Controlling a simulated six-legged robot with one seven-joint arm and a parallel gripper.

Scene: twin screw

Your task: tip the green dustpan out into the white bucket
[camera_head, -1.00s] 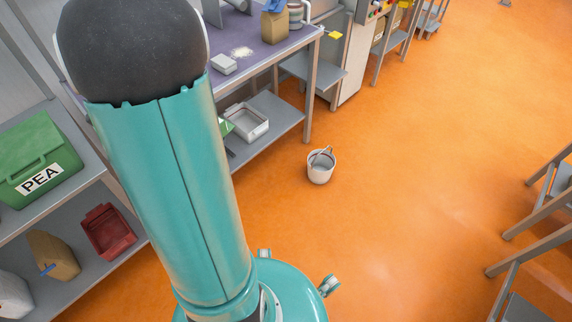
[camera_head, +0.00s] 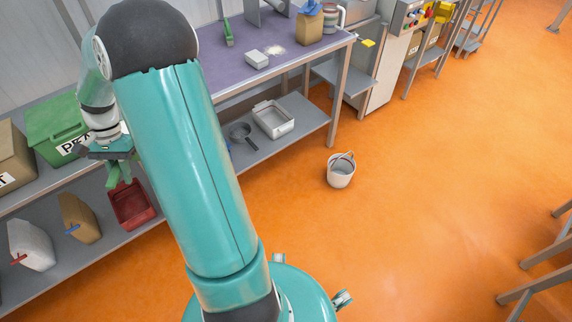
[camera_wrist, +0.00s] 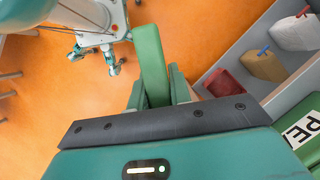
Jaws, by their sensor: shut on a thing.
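The white bucket (camera_head: 340,175) stands upright on the orange floor, right of the workbench, its handle across its top. My gripper (camera_head: 119,168) is at the left, over the front of the low shelf and well away from the bucket. In the wrist view my gripper (camera_wrist: 157,92) is shut on a long green piece (camera_wrist: 150,52), which I take to be part of the green dustpan. It stands out beyond the fingers. The pan itself and anything in it cannot be made out, so its tilt cannot be told. In the head view my arm hides part of this area.
A green PEA bin (camera_head: 55,128) and a red bin (camera_head: 131,203) are close to my gripper on the shelf unit. The purple workbench (camera_head: 215,70) holds a green brush (camera_head: 228,34) and pale spilled material (camera_head: 275,50). The floor around the bucket is clear.

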